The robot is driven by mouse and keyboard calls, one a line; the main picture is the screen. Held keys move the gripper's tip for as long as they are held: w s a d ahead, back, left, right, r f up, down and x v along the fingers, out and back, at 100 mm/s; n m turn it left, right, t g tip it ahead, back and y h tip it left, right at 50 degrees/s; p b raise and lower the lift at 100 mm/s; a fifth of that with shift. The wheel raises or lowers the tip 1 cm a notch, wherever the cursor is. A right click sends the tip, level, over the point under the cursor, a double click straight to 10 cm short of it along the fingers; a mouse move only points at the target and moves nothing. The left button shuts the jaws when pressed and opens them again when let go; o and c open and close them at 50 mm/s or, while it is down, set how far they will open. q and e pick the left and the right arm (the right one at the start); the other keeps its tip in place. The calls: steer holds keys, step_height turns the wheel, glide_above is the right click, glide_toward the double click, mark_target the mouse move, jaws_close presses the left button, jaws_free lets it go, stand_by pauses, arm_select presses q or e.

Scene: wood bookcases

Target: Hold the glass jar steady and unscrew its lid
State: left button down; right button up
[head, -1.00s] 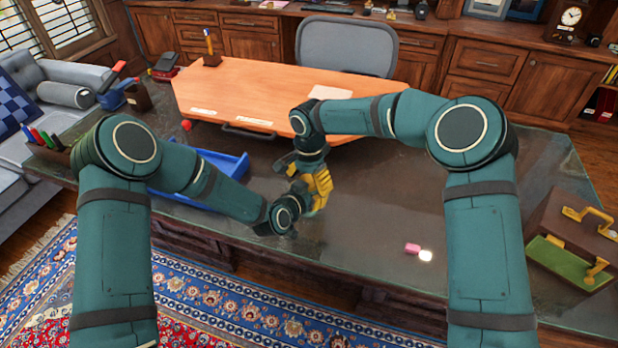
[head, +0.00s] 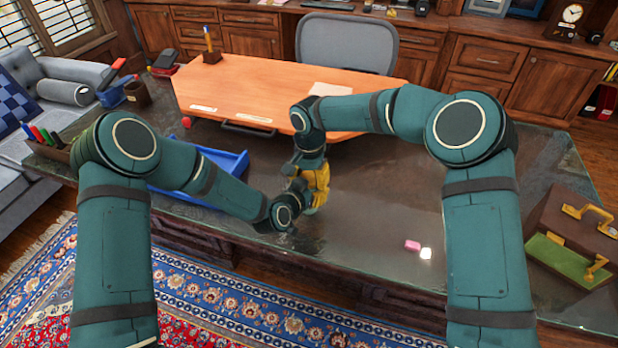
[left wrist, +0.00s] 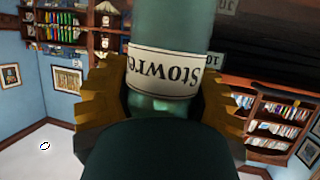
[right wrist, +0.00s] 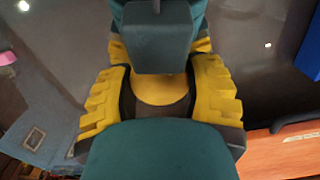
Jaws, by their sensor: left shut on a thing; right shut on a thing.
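The glass jar (left wrist: 165,72) shows in the left wrist view as greenish glass with a pale label and dark upside-down lettering. The yellow fingers of my left gripper (left wrist: 160,95) are shut on it from both sides. In the head view, a greenish bit of the jar (head: 312,209) shows below the right fingers; my left fingers are hidden there behind my wrist. My right gripper (head: 318,180) reaches down over the jar. In the right wrist view, its fingers (right wrist: 160,98) are shut around a round yellow lid (right wrist: 158,90), partly covered by my own green parts.
A blue tray (head: 222,165) lies left of the grippers on the glossy desk (head: 380,220). An orange-brown board (head: 270,90) is behind them. A pink block (head: 412,245) and a brown case (head: 575,235) are to the right. The desk between is clear.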

steer(key=o, duration=1.3)
steer(key=shift+c, duration=0.2)
steer(key=shift+r, duration=2.25)
step_height(320, 180, up, 2)
steer(key=shift+w+r+m, duration=0.1)
steer(key=shift+r+m, duration=0.05)
steer(key=shift+m, duration=0.95)
steer(key=shift+r+m, duration=0.35)
steer(key=shift+m, duration=0.25)
steer(key=shift+f, duration=3.8)
steer(key=c, duration=1.3)
steer(key=shift+o, duration=0.2)
steer(key=shift+n, duration=1.7)
